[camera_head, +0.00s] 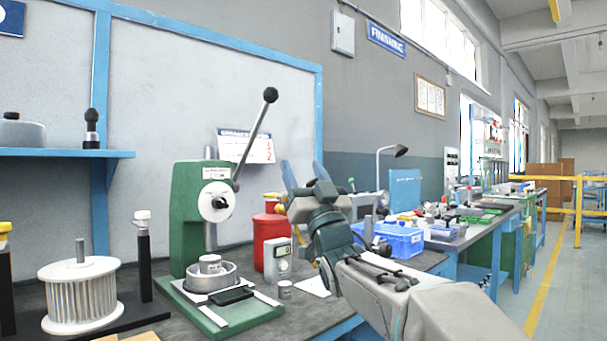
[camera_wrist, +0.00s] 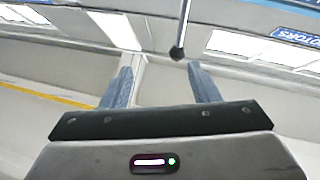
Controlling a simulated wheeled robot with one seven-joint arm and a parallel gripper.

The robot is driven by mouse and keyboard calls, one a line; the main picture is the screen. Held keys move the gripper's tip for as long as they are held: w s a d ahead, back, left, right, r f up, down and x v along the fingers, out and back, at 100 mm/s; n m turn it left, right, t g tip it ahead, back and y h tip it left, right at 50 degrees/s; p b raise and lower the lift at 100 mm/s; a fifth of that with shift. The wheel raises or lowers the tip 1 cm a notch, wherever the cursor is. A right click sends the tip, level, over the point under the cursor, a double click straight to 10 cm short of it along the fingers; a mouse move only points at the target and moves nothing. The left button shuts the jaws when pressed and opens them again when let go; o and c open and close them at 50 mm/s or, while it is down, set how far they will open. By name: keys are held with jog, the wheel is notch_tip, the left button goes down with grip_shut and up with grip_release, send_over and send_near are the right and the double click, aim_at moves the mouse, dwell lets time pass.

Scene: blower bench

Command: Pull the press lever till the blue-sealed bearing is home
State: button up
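The green arbor press (camera_head: 187,225) stands on the bench at left. Its lever (camera_head: 253,138) slopes up and right from the white hub to a black ball knob (camera_head: 270,95). Below the ram, a small labelled metal cylinder (camera_head: 210,264) sits in a round metal housing (camera_head: 225,279) on the press base. I cannot make out a blue seal, so I cannot tell how the bearing sits. My gripper (camera_head: 302,165) is open and empty, right of and below the knob, fingers pointing up. In the wrist view the knob (camera_wrist: 177,53) shows beyond the fingertips, between them, apart from both.
A white finned rotor (camera_head: 80,295) and black posts stand at left. A blue crate (camera_head: 398,240) is behind my arm. Space around the raised lever is clear.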

jog(key=shift+s+f, duration=0.1)
jog(key=v, duration=1.3)
jog(key=shift+f+p, duration=0.25)
jog(key=shift+p, duration=0.1)
jog(key=shift+s+d, duration=0.1)
jog(key=d+m+g+h+p, duration=0.55)
jog(key=g+h+p, duration=0.4)
jog(key=p, duration=1.15)
jog(key=s+d+r+g+h+p, duration=0.1)
jog(key=s+g+p, duration=1.1)
jog(key=s+p, duration=0.5)
jog(key=s, duration=0.4)
jog(key=shift+d+n+p, duration=0.35)
